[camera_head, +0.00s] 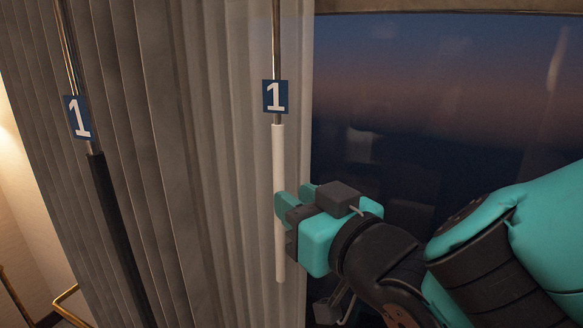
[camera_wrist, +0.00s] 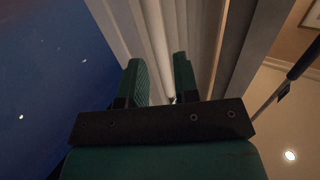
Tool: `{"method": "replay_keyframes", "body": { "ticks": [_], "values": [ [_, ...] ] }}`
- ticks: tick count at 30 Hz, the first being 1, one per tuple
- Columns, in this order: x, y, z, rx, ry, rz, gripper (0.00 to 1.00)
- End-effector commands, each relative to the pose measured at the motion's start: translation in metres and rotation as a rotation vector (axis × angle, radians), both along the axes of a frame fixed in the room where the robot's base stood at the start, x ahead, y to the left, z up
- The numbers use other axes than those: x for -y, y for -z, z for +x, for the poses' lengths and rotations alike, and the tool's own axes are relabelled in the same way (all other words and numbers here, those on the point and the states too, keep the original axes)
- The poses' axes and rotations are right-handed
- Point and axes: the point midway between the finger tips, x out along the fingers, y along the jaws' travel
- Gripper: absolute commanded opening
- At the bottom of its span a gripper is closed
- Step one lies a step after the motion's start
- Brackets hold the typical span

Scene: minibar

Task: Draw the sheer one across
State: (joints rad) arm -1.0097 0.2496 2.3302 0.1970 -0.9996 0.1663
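The pale sheer curtain (camera_head: 235,90) hangs gathered at the left edge of the window. A white wand (camera_head: 279,150) hangs upright in front of it on a thin rod, below a blue tag with a "1" (camera_head: 275,96). My gripper (camera_head: 286,203) is at the wand's middle, coming from the right. One finger covers part of the wand. In the wrist view, the two fingers (camera_wrist: 161,80) are parted, with a pale strip, seemingly the wand, in the gap between them. Whether the fingers touch it is unclear.
A darker, heavier curtain (camera_head: 150,100) hangs to the left, with a black wand (camera_head: 118,230) and another blue "1" tag (camera_head: 78,117). The dark window (camera_head: 420,100) lies uncovered to the right. A brass rail (camera_head: 66,298) shows at lower left.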

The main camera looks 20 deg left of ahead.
Motion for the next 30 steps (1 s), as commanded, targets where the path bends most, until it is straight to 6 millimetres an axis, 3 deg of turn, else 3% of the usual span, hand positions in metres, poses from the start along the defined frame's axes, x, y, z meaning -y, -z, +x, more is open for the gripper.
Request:
{"method": "replay_keyframes", "body": {
  "ticks": [9,20,24,30],
  "values": [
    [-0.035,-0.002,0.028,-0.001,0.0,0.001,0.29],
    [-0.039,0.0,0.031,0.001,0.0,0.001,0.29],
    [-0.039,0.0,0.031,0.001,0.0,0.001,0.0],
    [-0.038,0.0,0.031,0.001,-0.001,0.001,0.0]
  ]
}}
